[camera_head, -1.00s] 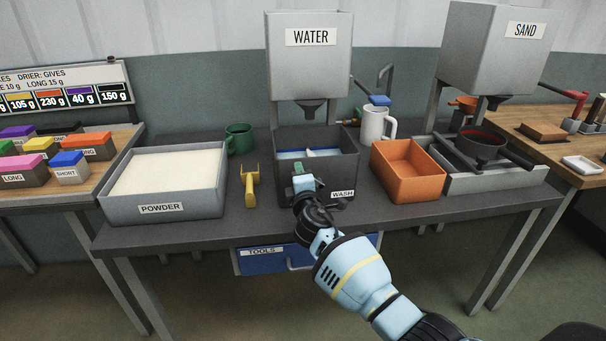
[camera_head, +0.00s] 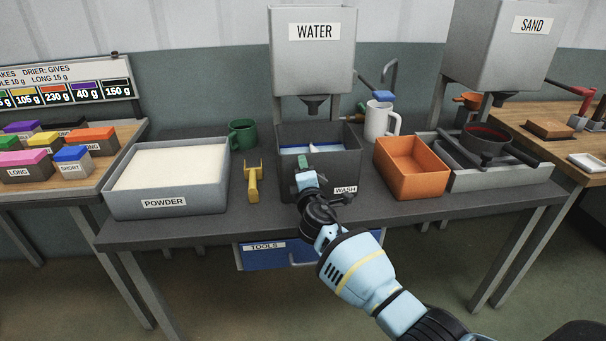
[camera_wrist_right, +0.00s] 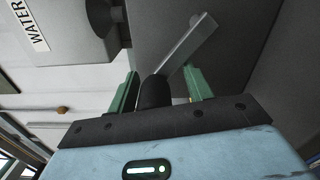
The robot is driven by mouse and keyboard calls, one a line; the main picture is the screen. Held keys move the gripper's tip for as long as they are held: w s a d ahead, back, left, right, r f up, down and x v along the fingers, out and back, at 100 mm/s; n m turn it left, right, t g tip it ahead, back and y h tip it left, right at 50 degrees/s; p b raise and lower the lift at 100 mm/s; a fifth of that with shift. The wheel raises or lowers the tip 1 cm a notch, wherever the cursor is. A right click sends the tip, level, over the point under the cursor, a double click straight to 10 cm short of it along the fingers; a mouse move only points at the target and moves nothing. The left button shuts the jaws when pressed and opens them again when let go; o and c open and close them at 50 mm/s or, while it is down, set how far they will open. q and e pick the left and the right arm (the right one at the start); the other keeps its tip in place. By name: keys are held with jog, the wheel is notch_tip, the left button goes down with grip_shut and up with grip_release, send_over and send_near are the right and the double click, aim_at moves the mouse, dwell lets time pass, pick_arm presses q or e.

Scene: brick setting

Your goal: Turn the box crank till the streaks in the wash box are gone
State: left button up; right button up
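The dark wash box (camera_head: 290,190), labelled WASH, stands at the middle of the bench under the water hopper (camera_head: 313,60). Blue with pale streaks (camera_head: 318,149) shows inside it. My right gripper (camera_head: 303,168) is at the box's front wall and hides part of it. In the right wrist view its two green fingers (camera_wrist_right: 162,88) stand on either side of a dark round crank handle (camera_wrist_right: 155,92). A flat grey crank arm (camera_wrist_right: 190,48) runs up from the handle. Whether the fingers press on the handle cannot be told. My left gripper is out of view.
A powder tray (camera_head: 170,204) and a yellow tool (camera_head: 253,182) are left of the box. A green mug (camera_head: 242,135) and a white mug (camera_head: 377,122) stand behind. An orange bin (camera_head: 411,183) is close on the right. A blue tools drawer (camera_head: 264,257) is below.

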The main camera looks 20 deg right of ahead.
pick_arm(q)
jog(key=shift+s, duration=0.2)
pick_arm(e)
jog(key=shift+a, duration=0.25)
jog(key=shift+a, duration=0.1)
jog(key=shift+s, duration=0.2)
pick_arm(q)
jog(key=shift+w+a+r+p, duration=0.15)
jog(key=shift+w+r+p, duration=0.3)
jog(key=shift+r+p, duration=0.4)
pick_arm(e)
jog(key=v, duration=0.7)
jog(key=shift+s, duration=0.15)
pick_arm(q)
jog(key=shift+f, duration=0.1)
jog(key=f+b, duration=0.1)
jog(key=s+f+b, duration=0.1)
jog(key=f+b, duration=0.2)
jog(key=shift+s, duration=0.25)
pick_arm(e)
jog(key=m, duration=0.7)
jog(key=s+m, duration=0.1)
jog(key=m, duration=0.7)
jog(key=s+m, duration=0.1)
jog(key=m, duration=0.6)
jog(key=shift+s+a+r, duration=0.2)
jog(key=shift+s+r, duration=0.05)
